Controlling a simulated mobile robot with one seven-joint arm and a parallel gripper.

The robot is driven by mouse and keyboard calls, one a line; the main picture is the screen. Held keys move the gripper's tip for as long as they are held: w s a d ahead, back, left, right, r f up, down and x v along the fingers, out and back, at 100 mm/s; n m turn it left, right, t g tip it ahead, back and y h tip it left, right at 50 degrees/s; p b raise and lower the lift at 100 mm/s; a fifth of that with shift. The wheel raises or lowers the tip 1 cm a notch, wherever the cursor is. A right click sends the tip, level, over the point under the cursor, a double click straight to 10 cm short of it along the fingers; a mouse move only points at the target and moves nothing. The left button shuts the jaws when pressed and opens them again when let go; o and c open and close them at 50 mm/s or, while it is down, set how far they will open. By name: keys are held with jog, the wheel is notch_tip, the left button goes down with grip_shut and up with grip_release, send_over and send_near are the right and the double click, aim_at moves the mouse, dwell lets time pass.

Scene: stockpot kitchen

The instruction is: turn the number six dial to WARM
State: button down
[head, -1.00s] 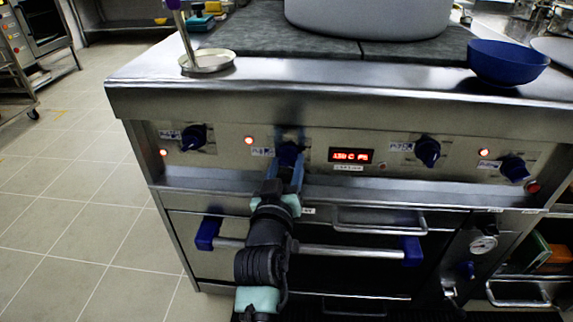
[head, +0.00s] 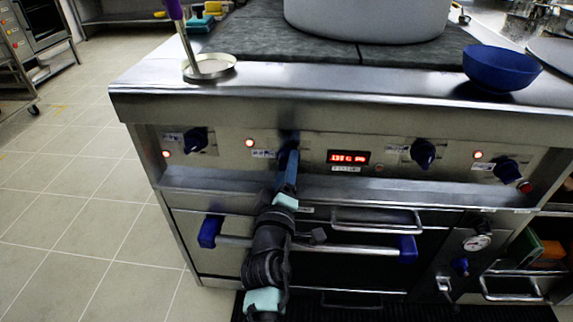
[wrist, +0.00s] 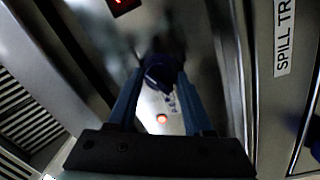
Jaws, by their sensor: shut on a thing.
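A row of dark blue dials runs along the steel front panel of the stove. My gripper (head: 288,164) is shut on the second dial from the left (head: 283,154), beside the red display. In the wrist view, that dial (wrist: 161,70) sits between the tips of my two blue fingers (wrist: 160,88). The fingers hide much of the dial in the head view, and its pointer cannot be made out. The small labels by the dials, including any number six or WARM mark, are too blurred to read.
The other dials are at the left (head: 195,140), right of the display (head: 423,153) and far right (head: 507,170). The red display (head: 348,157) is close to my gripper. A blue bowl (head: 500,68) stands on the counter above.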

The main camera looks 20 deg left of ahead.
jog(key=shift+n, duration=0.6)
jog(key=shift+f, duration=0.1)
jog(key=shift+c, duration=1.6)
grip_release()
jog(key=shift+s, duration=0.15)
jog(key=p+v, duration=0.1)
jog(key=v, duration=1.1)
jog(key=shift+s+d, duration=0.15)
jog(key=shift+s, duration=0.15)
